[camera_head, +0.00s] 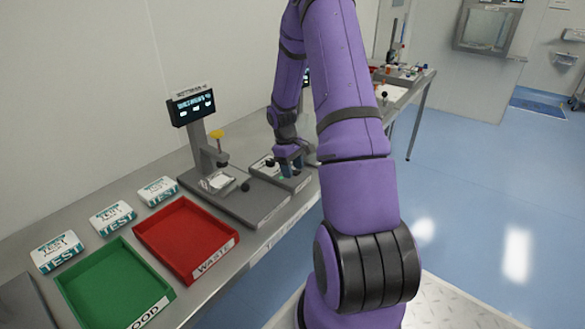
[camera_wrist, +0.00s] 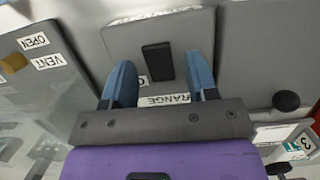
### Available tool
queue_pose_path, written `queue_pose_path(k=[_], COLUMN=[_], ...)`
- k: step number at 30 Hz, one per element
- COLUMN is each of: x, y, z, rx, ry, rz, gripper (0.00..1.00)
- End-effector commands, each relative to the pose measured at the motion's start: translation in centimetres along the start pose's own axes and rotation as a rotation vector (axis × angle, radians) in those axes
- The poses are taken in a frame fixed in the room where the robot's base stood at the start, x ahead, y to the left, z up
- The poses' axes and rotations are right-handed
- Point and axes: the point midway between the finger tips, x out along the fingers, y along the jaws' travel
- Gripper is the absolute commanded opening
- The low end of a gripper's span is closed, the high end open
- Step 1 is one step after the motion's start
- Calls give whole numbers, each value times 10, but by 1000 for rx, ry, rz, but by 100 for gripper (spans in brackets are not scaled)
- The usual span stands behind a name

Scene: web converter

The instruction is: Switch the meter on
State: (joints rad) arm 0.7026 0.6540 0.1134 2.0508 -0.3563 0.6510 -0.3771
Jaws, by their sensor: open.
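In the wrist view, a grey box face (camera_wrist: 190,38) fills the middle, with a black rocker-like switch (camera_wrist: 158,61) on it. An upside-down label reading RANGE (camera_wrist: 163,99) sits nearer my wrist, and another label (camera_wrist: 155,16) at the far edge is too slanted to read. My gripper (camera_wrist: 161,66) is open, its blue fingers on either side of the black switch, with nothing held. I cannot tell whether the fingertips touch the face. In the head view my gripper (camera_head: 290,166) is low over the grey box (camera_head: 297,184) on the bench, partly hiding it.
A lit display (camera_head: 194,105) stands on a post over a grey base (camera_head: 262,206) left of my gripper. A red WASTE tray (camera_head: 190,235), a green tray (camera_head: 112,285) and white TEST boxes (camera_head: 158,191) are nearer. VENT and OPEN labels (camera_wrist: 50,62) show at the wrist view's left.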

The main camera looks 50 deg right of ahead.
Motion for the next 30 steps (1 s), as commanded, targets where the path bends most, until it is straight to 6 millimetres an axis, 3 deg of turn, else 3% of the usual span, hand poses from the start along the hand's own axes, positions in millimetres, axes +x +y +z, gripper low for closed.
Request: queue_pose_path(k=[5, 21, 30], x=[-11, -98, -108], y=[0, 0, 0], z=[0, -1, 0], rx=[-1, 0, 0], ry=[2, 2, 0], rz=[2, 2, 0], gripper=[53, 53, 53])
